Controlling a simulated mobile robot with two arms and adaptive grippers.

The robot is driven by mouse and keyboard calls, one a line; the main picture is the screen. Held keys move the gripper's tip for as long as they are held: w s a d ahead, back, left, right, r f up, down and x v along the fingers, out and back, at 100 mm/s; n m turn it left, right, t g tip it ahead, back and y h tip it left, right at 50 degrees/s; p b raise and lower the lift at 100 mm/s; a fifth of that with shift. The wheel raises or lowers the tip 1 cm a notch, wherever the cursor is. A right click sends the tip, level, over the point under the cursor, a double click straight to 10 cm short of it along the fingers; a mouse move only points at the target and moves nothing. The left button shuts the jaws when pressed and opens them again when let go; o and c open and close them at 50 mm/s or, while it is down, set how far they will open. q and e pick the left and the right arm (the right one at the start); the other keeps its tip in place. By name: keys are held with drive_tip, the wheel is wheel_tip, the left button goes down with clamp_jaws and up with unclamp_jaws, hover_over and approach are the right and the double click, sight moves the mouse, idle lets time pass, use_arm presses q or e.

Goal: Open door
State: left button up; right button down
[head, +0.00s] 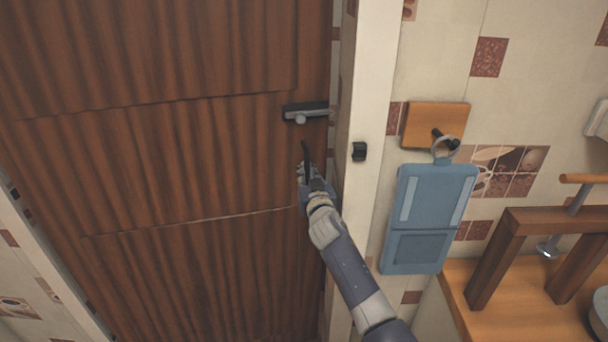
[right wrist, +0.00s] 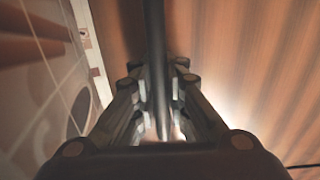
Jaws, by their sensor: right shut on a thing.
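The brown wooden door (head: 190,160) fills the left and middle of the head view. A dark, thin upright handle (head: 305,151) shows near its right edge, below a dark latch plate (head: 305,112) with a grey knob. My right gripper (head: 309,174) is at this handle, its arm coming from below. In the right wrist view the dark handle (right wrist: 155,55) runs between the fingers (right wrist: 157,105), which are shut on it. The handle's lower part is hidden by the gripper. My left gripper is not in view.
A narrow tiled strip shows between the door's right edge and the pale frame (head: 372,90), which carries a small black catch (head: 359,151). Right of it, a blue board (head: 432,215) hangs from a wooden hook plate (head: 420,120). A wooden counter (head: 520,305) with a wooden stand (head: 497,265) is lower right.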

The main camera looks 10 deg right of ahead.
drive_tip(key=c, duration=1.8)
unclamp_jaws()
drive_tip(key=shift+c, duration=0.2)
drive_tip(key=shift+o, duration=1.2)
drive_tip(key=shift+w, duration=0.1)
drive_tip(key=s, duration=1.2)
drive_tip(key=shift+d, duration=0.45)
